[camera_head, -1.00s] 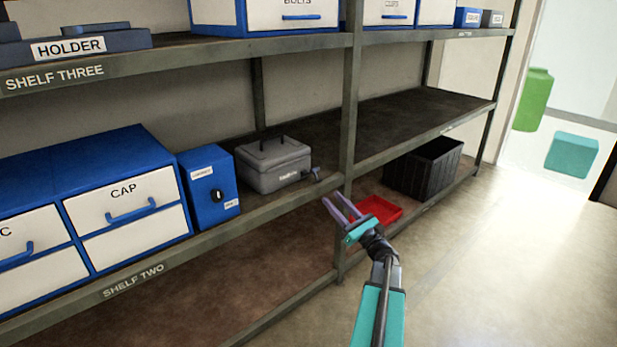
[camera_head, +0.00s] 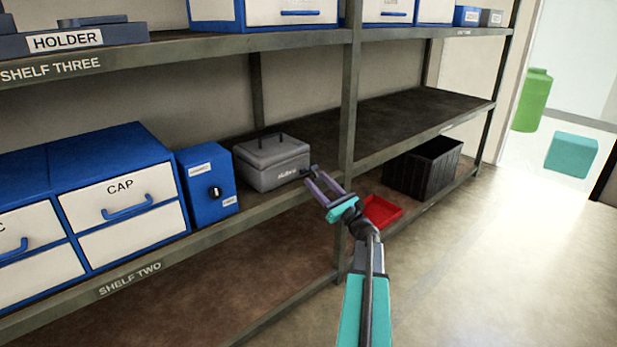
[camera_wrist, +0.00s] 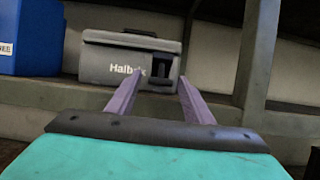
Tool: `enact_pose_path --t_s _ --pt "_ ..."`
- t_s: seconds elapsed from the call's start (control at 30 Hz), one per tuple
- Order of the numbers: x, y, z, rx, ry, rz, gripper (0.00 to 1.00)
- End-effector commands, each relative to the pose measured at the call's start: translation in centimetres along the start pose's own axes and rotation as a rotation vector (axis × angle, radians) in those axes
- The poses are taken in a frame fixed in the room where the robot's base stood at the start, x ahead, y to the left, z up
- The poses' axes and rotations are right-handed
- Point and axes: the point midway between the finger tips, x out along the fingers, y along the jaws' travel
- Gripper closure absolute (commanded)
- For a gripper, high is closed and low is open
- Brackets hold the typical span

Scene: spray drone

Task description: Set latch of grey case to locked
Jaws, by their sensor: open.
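The grey case (camera_head: 272,165) sits on shelf two, lid closed, beside the blue box. In the wrist view the case (camera_wrist: 105,65) shows its front with white lettering, partly covered by a finger. Its dark latch (camera_wrist: 162,76) is at the front right and appears between my fingers. In the head view the latch (camera_head: 309,171) sticks out near the fingertips. My gripper (camera_head: 313,178) has purple fingers, open and empty, just in front of the latch. Contact with the latch cannot be told. Which setting the latch is in cannot be read.
A shelf upright (camera_head: 348,110) rises close to my gripper's right. A red tray (camera_head: 381,211) and black crate (camera_head: 424,168) lie lower right.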

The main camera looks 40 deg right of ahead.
Motion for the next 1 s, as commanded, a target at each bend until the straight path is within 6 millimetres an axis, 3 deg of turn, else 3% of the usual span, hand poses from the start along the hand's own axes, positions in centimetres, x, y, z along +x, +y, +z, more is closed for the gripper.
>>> enact_pose_path --t_s 0.2,0.4,0.8,1.0 --pt "3.1 -0.1 -0.2 -0.001 0.000 0.001 0.53" --pt "4.7 -0.1 -0.1 -0.001 0.000 -0.001 0.53" --pt "5.1 -0.1 0.0 -0.001 0.000 -0.002 0.53" --pt "5.1 -0.2 0.0 -0.001 0.000 -0.002 0.85"
